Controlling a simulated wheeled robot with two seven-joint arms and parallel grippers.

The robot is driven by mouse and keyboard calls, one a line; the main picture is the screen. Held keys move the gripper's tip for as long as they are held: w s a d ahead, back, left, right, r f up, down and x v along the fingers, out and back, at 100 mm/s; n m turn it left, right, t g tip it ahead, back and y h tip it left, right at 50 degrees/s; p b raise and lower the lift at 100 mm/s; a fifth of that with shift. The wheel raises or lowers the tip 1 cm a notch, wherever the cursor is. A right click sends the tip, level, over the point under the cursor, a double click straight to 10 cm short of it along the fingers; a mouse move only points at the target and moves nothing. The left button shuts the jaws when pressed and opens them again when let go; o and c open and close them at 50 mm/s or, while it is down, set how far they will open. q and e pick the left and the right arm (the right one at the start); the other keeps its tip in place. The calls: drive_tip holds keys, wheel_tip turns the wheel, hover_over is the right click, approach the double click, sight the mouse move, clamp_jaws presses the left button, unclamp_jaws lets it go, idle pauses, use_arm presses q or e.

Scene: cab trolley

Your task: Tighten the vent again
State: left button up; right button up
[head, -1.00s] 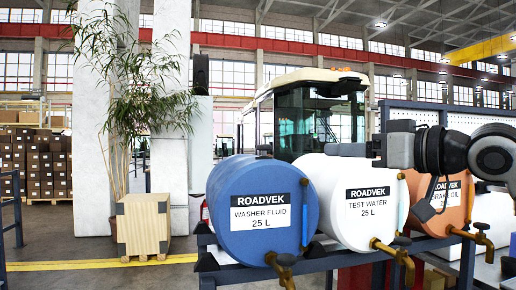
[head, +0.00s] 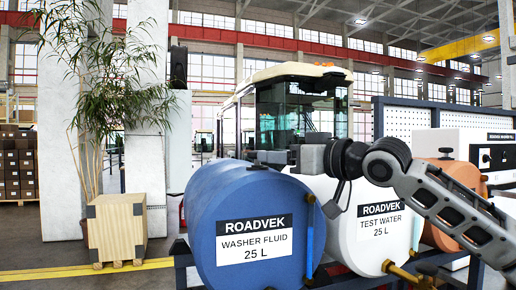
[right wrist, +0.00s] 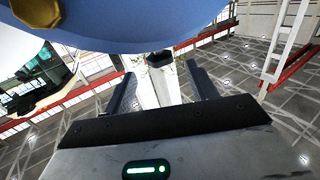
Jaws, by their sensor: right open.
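A small dark cap that looks like the vent (right wrist: 160,59) stands at the edge of the blue drum in the right wrist view, in line with the gap between my fingers. I cannot tell how tight it sits. The blue washer fluid drum (head: 254,215) lies on its side in the head view. My right gripper (head: 268,158) is over the top of this drum, near its right side. In the right wrist view my right gripper (right wrist: 162,76) has its two fingers apart, with nothing held between them. My left gripper is not in view.
A white test water drum (head: 350,222) lies close to the right of the blue one. An orange brake oil drum (head: 465,176) is beyond it, partly behind my arm. A brass fitting (right wrist: 38,12) shows in the wrist view. A wooden crate (head: 117,228) stands at left.

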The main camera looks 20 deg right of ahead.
drive_tip(key=p+x, duration=0.1)
drive_tip(key=x, duration=0.5)
drive_tip(key=shift+w+a, duration=0.1)
drive_tip(key=shift+w, duration=0.15)
drive_tip(key=c, duration=1)
